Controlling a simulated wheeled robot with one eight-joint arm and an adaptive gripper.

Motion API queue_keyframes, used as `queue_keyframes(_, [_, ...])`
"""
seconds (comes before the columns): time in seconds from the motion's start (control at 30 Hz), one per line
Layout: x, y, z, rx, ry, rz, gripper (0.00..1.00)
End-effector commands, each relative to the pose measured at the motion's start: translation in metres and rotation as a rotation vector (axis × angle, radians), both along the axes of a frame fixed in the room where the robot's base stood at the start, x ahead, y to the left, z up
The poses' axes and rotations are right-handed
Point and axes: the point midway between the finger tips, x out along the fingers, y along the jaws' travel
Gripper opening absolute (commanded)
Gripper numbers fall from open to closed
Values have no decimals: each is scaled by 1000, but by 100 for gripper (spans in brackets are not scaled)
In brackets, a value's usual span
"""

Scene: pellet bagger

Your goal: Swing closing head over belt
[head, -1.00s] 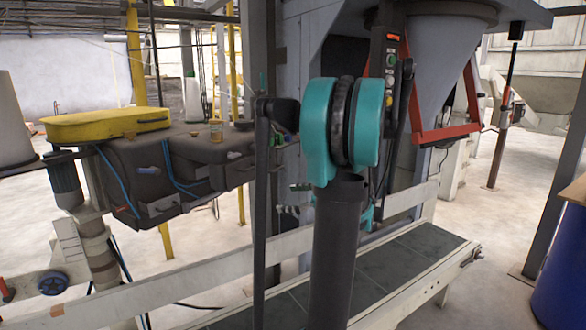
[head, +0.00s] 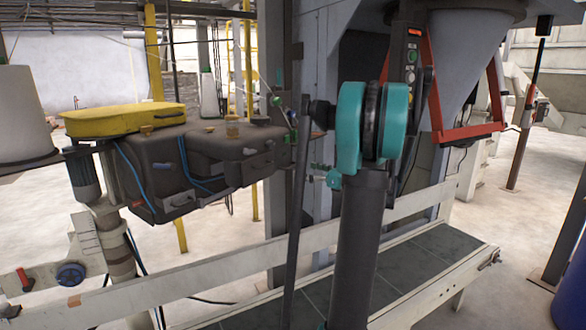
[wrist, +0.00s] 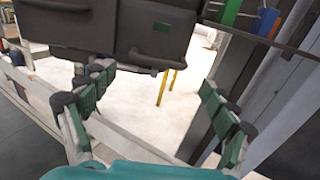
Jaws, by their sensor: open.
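The closing head (head: 150,165) is a bulky dark grey machine with a yellow cover (head: 120,118) and blue hoses. It sits on a post at the left in the head view, off to the side of the belt. The dark belt (head: 400,265) runs from lower middle to the right, between pale rails.
A grey column (head: 300,130) and a red-framed hopper (head: 465,65) stand behind the belt. A blue drum (head: 570,285) is at the right edge. Pale floor is open at the left.

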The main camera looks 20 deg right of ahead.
Motion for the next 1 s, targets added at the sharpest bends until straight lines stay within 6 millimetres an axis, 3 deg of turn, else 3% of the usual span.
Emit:
queue_keyframes(0.3, [41, 30, 0, 0, 0, 2, 86])
queue_keyframes(0.77, [51, 37, 0, 0, 0, 0, 86])
queue_keyframes(1.0, [51, 37, 0, 0, 0, -1, 58])
